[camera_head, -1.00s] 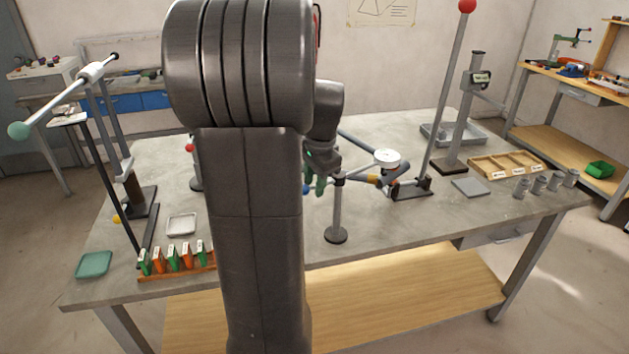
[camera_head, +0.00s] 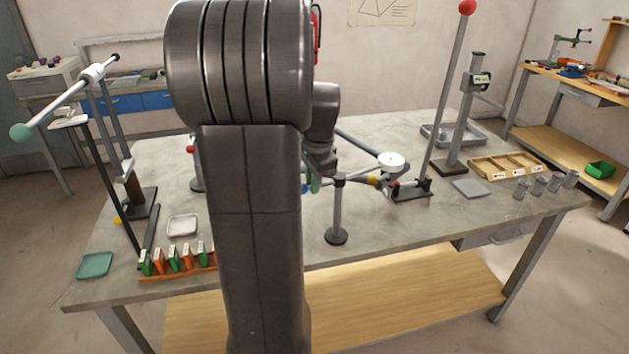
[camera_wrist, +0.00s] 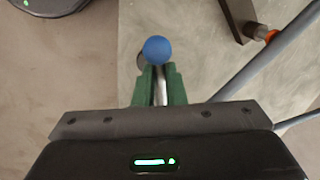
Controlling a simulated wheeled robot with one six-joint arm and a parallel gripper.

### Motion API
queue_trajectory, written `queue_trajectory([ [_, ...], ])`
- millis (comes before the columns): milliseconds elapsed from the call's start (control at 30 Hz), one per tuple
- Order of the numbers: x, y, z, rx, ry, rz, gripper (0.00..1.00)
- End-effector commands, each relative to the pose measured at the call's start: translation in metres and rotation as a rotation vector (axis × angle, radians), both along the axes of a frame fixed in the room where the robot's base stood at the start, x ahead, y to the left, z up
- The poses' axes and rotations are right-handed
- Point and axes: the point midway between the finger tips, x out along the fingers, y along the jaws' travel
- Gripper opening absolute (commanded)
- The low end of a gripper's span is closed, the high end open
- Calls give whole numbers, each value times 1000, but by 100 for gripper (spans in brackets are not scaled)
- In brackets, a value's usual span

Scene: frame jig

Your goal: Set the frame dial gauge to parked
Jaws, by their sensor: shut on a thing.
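My gripper (camera_wrist: 160,74) has green fingers, shut on a thin pale rod (camera_wrist: 160,92) that ends in a blue ball (camera_wrist: 157,49). The ball sits just beyond the fingertips. In the head view, the gripper (camera_head: 315,184) is largely behind my arm, and a bit of the blue ball (camera_head: 304,189) shows beside it. A white round disc (camera_head: 391,160), perhaps the dial gauge, sits to the right, above dark tubes and a yellow band (camera_head: 373,180). How the rod connects to it is hidden.
A grey post (camera_head: 337,210) on a round base stands close to my gripper. A tall red-ball lever (camera_head: 447,90) and a column with a display (camera_head: 479,82) stand right. Colored blocks (camera_head: 173,259) stand front left.

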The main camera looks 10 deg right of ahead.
Motion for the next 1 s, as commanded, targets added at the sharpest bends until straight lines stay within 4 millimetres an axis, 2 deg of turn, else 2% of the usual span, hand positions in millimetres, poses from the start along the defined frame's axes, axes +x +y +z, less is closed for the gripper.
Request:
queue_trajectory([
  [700,47,3,2,-2,-3,-589,0],
  [1000,58,-1,1,0,-4,-742,0],
])
